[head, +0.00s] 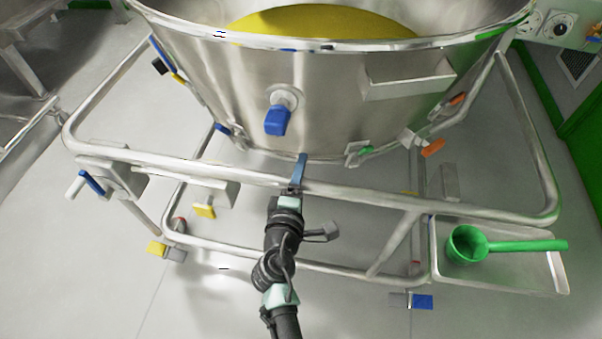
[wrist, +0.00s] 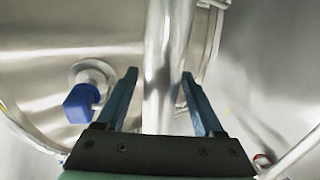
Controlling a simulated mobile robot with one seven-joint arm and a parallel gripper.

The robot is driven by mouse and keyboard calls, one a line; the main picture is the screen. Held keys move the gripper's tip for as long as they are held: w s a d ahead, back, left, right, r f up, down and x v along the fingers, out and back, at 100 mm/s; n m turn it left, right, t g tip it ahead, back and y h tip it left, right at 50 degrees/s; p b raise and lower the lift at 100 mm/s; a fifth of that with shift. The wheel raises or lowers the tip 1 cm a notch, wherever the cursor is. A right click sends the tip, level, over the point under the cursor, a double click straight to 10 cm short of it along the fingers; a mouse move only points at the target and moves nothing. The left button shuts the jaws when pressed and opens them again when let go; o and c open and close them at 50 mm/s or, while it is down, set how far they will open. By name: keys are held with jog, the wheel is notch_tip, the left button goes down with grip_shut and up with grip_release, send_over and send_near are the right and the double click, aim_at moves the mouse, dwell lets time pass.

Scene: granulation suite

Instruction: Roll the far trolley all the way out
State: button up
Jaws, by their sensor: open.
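The trolley is a frame of steel tubes (head: 400,204) carrying a large steel bowl (head: 220,80) with yellow material (head: 325,22) inside. It fills most of the head view. Its near top rail runs across the picture. My gripper (head: 299,170) is at the middle of this rail, seen from above. In the wrist view the rail (wrist: 160,85) passes between the two fingers of my gripper (wrist: 159,76). The fingers are open, with a gap on each side of the rail. Whether the trolley's wheels are braked, I cannot tell.
A blue-handled valve (head: 277,120) sticks out of the bowl wall. A green scoop (head: 468,244) lies in a steel tray (head: 505,278) at the trolley's right. A crank with a blue grip (head: 91,183) is at the left. Grey floor (head: 110,285) is clear at front left.

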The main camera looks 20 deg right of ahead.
jog(key=shift+w+d, duration=0.15)
jog(key=shift+w, duration=0.05)
grip_shut()
dwell(0.3)
jog(key=shift+f, duration=0.1)
dwell(1.0)
